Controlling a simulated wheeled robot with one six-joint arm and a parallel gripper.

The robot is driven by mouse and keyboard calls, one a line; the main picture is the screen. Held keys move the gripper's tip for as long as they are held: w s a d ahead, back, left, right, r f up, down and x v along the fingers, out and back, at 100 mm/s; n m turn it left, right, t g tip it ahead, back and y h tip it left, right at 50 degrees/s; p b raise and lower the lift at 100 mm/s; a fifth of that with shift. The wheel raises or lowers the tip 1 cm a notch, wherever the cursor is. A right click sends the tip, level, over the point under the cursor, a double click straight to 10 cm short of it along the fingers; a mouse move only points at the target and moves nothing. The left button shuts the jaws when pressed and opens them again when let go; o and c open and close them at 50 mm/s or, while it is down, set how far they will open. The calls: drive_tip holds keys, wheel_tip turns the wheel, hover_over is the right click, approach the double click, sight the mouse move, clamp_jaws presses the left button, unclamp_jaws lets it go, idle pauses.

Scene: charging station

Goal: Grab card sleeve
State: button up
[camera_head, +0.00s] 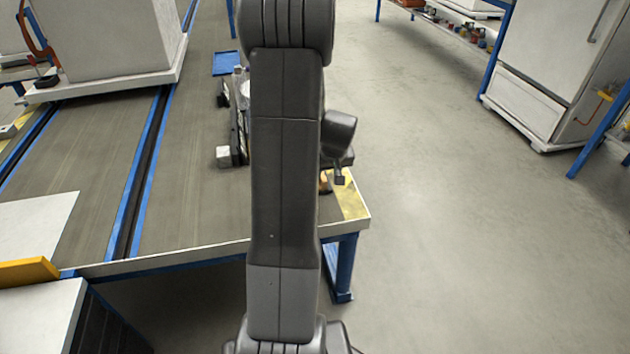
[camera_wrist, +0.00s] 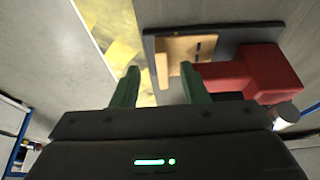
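In the wrist view, my gripper (camera_wrist: 160,88) has two green fingers spread wide apart, with nothing held between them. A tan, angled piece with dark slots (camera_wrist: 180,48), which may be the card sleeve, lies just beyond the fingertips, nearer the right finger. It sits against a dark plate (camera_wrist: 225,38). A red block-shaped part (camera_wrist: 255,72) lies to its right, partly behind the right finger. In the head view, my arm hides most of this area; only a small orange-tan bit (camera_head: 325,182) shows beside it, near the table corner.
The grey worktable (camera_head: 195,190) has blue rails and a yellow-marked corner (camera_head: 350,198). Dark and white fixtures (camera_head: 236,130) stand left of my arm. A large white cabinet (camera_head: 110,40) stands at the back left.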

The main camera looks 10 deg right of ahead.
drive_tip(key=x, duration=0.2)
drive_tip(key=b+x, duration=0.1)
drive_tip(key=x, duration=0.2)
drive_tip(key=shift+s+f, duration=0.15)
drive_tip(key=shift+s, duration=0.1)
clamp_jaws()
